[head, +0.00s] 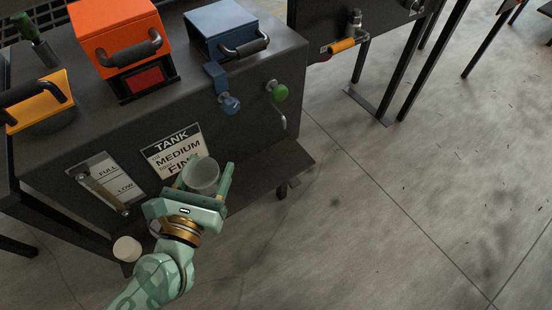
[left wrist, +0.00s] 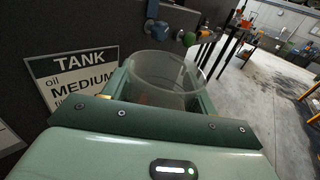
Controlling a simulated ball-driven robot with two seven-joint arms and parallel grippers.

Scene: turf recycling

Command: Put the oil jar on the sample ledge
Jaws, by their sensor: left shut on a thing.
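The oil jar (head: 203,176) is a clear, round, open-topped vessel, seen in the head view in front of the tank's lower front panel. My left gripper (head: 208,171) is shut around it, with a pale green finger on each side. In the left wrist view the jar (left wrist: 165,75) stands between the fingers, its rim open toward the camera. The sample ledge (head: 276,168) is the dark shelf along the tank's front. The jar appears over the ledge, but its base is hidden, so I cannot tell whether it touches. My right gripper is out of view.
The dark tank (head: 235,118) has a label (head: 174,149), a level gauge (head: 104,182), a green knob (head: 279,92) and a blue valve (head: 229,103). A small white round object (head: 127,249) is near the ledge's left end. The ledge's right end and the floor rightward look clear.

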